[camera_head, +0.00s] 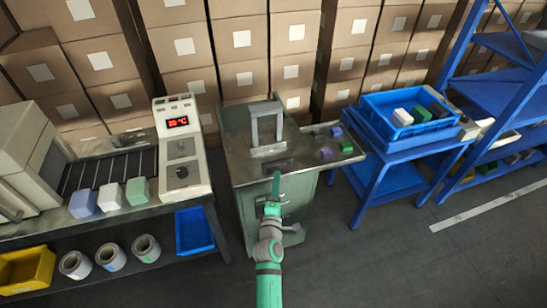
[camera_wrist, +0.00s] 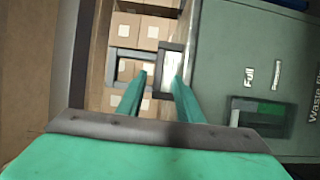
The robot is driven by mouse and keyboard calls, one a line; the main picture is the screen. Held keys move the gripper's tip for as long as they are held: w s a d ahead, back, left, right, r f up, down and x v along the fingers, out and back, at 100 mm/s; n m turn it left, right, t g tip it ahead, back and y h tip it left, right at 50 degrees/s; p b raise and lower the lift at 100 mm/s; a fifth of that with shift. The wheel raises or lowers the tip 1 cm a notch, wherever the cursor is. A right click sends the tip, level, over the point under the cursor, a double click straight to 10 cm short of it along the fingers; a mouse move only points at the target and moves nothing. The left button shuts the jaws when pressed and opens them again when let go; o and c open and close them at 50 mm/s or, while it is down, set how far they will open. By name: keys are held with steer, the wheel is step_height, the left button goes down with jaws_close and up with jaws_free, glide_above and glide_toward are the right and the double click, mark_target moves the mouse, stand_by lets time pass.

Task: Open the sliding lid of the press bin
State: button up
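The press bin (camera_head: 247,205) is a grey-green cabinet with a metal top, in the middle of the head view. A grey frame-shaped handle (camera_head: 254,125) stands up on its top. I cannot tell the lid's edges or how far it is open. My gripper (camera_head: 276,176) is over the front part of the bin, on the near side of the handle. In the wrist view, my gripper (camera_wrist: 160,77) has its green fingers apart, with a grey rectangular frame (camera_wrist: 122,52) beyond the tips. I see no grip on it. The bin's green panel (camera_wrist: 222,55) with printed text is at the right.
Small purple and green blocks (camera_head: 326,153) lie on the bin top's right side. A blue table (camera_head: 374,160) with a blue crate (camera_head: 372,116) stands to the right. A wrapper machine (camera_head: 182,150) stands left. Stacked cartons (camera_head: 240,40) line the back. Open floor (camera_head: 400,265) lies front right.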

mark_target(277, 164)
steer(key=w, duration=1)
steer(key=shift+w, duration=0.2)
